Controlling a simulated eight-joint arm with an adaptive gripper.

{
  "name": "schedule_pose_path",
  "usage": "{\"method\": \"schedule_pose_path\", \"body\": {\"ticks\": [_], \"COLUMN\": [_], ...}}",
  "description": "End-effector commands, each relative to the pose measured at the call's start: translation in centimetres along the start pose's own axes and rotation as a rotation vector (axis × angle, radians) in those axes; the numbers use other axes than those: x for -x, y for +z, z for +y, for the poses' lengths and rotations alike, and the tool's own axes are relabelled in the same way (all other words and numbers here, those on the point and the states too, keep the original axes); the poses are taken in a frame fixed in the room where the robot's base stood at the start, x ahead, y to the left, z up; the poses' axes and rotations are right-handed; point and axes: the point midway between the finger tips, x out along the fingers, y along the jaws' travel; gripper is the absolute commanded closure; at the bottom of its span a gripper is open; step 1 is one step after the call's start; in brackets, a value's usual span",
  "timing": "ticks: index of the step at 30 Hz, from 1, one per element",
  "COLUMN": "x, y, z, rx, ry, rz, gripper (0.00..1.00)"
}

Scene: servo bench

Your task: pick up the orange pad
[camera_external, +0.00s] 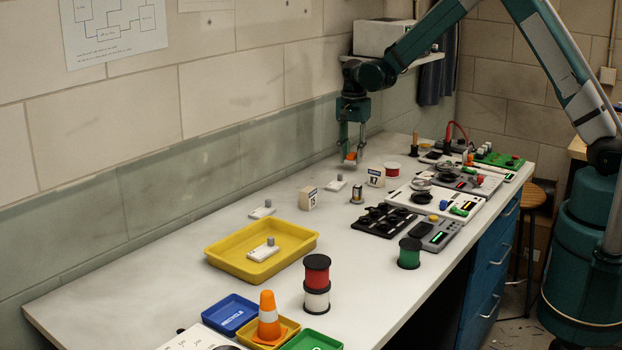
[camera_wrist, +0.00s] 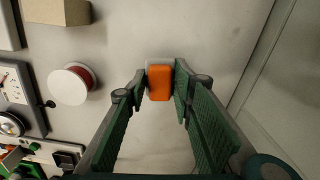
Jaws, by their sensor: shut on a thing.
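The orange pad (camera_wrist: 159,83) is a small block with rounded corners, between the two fingers of my gripper (camera_wrist: 160,84) in the wrist view. My gripper is shut on it, with a fingertip against each side. In the external view my gripper (camera_external: 351,158) points down near the back wall, and the orange pad (camera_external: 351,156) shows between its fingertips. The pad is at or just above the white bench top; I cannot tell the exact height.
A red and white spool (camera_external: 391,169) and a block marked 17 (camera_external: 375,177) stand close by. A yellow tray (camera_external: 225,262) holds a small grey part. Electronic boards (camera_external: 437,200) fill the right side. The bench (camera_external: 130,300) is clear at front left.

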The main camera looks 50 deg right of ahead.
Motion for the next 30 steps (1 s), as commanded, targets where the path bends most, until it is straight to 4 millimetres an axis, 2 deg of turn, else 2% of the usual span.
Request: {"method": "schedule_pose_path", "body": {"ticks": [9,15,30], "x": [4.9,6.7,7.2], "y": [0.0,0.0,0.0], "z": [0.0,0.0,0.0], "rx": [0.0,0.0,0.0], "ry": [0.0,0.0,0.0], "rz": [0.0,0.0,0.0], "gripper": [0.83,0.83,0.83]}}
